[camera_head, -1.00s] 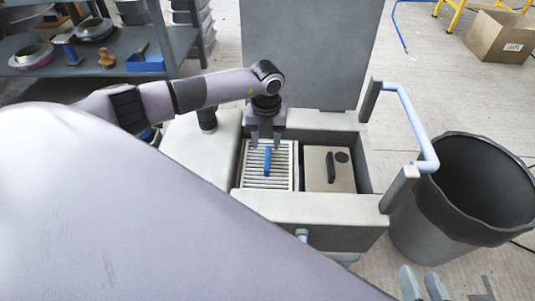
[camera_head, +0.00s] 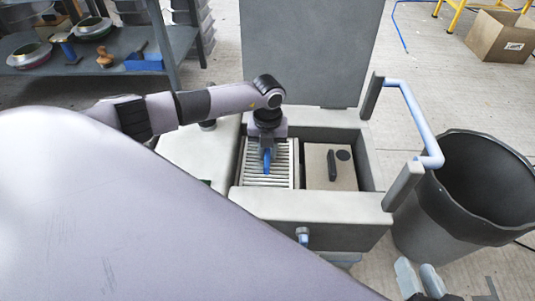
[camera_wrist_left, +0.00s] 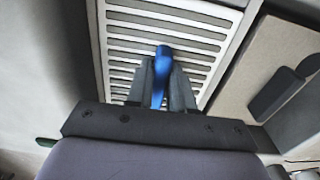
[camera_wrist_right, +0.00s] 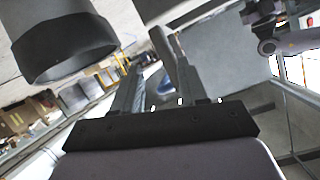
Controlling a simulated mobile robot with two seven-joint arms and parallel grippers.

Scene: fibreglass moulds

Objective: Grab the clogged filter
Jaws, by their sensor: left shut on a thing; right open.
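The filter (camera_head: 285,178) is a pale slatted panel with a blue handle (camera_head: 267,162), seated in the left bay of an open grey box (camera_head: 310,207). In the left wrist view the slats (camera_wrist_left: 165,18) and the blue handle (camera_wrist_left: 162,60) show up close. My left gripper (camera_head: 267,152) is above the panel, its fingers shut on the blue handle; the fingers (camera_wrist_left: 163,85) sit on both sides of it in the wrist view.
A beige block with a dark handle (camera_head: 331,166) fills the right bay. The box's raised lid (camera_head: 308,50) stands behind it. A blue rail (camera_head: 413,115) and a dark bin (camera_head: 490,185) are at right. A workbench with parts (camera_head: 105,60) is at back left.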

